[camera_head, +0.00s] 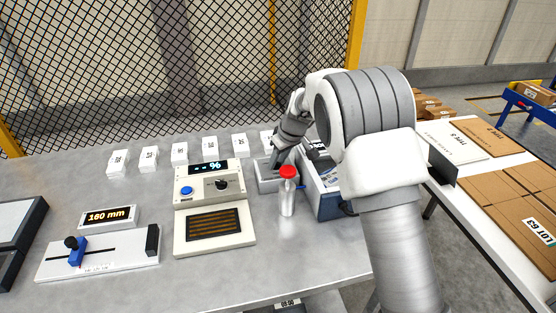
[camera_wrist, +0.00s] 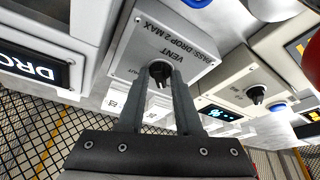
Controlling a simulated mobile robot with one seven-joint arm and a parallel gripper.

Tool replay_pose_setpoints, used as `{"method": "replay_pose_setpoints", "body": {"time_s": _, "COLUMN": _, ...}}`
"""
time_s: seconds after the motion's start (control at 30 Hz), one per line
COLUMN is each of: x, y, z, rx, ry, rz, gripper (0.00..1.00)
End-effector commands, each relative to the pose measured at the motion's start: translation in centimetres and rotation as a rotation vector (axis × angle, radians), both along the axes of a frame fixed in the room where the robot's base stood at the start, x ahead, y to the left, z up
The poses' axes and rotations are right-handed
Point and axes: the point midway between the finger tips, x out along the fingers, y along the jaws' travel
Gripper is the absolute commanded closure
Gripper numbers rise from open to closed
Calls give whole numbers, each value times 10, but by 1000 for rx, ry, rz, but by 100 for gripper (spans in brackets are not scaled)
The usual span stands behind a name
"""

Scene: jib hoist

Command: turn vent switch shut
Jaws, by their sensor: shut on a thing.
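The vent switch is a small black knob (camera_wrist: 160,70) on a grey box (camera_wrist: 203,48) lettered VENT and "PASS: DROP 2 MAX" in the wrist view, where the lettering appears upside down. My gripper (camera_wrist: 160,80) has its two grey fingers on either side of the knob, closed on it. The knob's pointer direction is mostly hidden by the fingers. In the head view the grey vent box (camera_head: 267,186) stands on the table, with my gripper (camera_head: 276,163) reaching down onto it; the knob is hidden there.
A beige meter (camera_head: 208,188) with a blue button and black knob is left. Several white labelled blocks (camera_head: 179,153) line the back.

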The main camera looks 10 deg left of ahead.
Motion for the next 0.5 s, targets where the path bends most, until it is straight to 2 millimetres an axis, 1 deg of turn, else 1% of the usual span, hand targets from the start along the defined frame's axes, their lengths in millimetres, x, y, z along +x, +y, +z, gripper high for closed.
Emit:
{"method": "replay_pose_setpoints", "body": {"time_s": 0.17, "x": -1, "y": 1, "z": 1, "rx": -1, "ry": -2, "rz": -112, "gripper": 100}}
{"method": "replay_pose_setpoints", "body": {"time_s": 0.5, "x": -3, "y": 4, "z": 3, "rx": -3, "ry": -3, "rz": -424, "gripper": 100}}
